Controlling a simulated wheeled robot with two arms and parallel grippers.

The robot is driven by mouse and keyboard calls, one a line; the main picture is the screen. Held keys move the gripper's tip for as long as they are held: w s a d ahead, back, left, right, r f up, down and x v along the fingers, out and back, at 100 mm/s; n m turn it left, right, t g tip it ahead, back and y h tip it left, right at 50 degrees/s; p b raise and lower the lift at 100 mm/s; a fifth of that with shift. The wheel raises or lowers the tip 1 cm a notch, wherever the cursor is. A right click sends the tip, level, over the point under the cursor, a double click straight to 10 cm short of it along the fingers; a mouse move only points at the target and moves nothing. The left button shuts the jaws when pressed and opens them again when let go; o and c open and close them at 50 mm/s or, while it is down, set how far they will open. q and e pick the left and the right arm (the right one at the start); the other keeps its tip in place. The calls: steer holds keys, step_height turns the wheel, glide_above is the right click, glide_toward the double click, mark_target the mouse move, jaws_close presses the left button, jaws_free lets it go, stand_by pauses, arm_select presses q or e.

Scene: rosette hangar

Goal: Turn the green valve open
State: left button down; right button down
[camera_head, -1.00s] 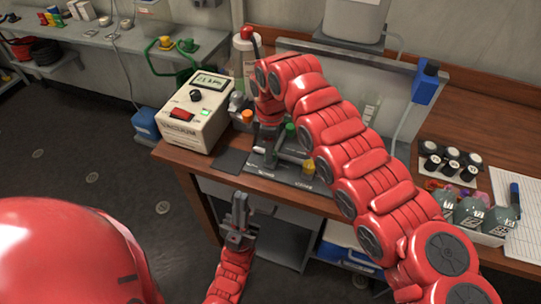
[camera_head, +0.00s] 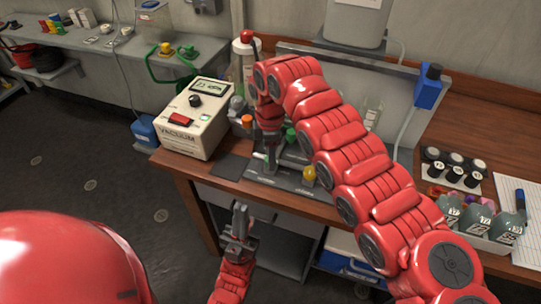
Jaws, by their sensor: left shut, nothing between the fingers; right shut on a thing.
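The green valve shows as a green cap (camera_head: 290,136) on a low dark grey manifold (camera_head: 285,182) on the wooden bench, partly hidden by my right arm. My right gripper (camera_head: 270,163) points down over the manifold, just left of and in front of the green cap. It is shut on a part there that looks like the green valve's handle; the grip itself is small and partly hidden. An orange cap (camera_head: 247,120) and a yellow cap (camera_head: 309,172) sit on either side. My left gripper (camera_head: 239,209) is shut and empty, below the bench's front edge.
A beige vacuum box (camera_head: 196,130) with a red switch stands left of the manifold. A red-capped bottle (camera_head: 244,62) stands behind. Black-capped vials (camera_head: 455,165) and a tray of grey-green bottles (camera_head: 478,217) are at the right. A dark mat (camera_head: 231,167) is bare.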

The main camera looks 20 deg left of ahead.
steer(key=shift+c, duration=2.2)
jaws_free()
step_height(320, 180, up, 17)
steer(key=p, duration=0.5)
steer(key=shift+w+r, duration=0.2)
steer(key=shift+s+a+f, duration=0.1)
steer(key=shift+a, duration=0.05)
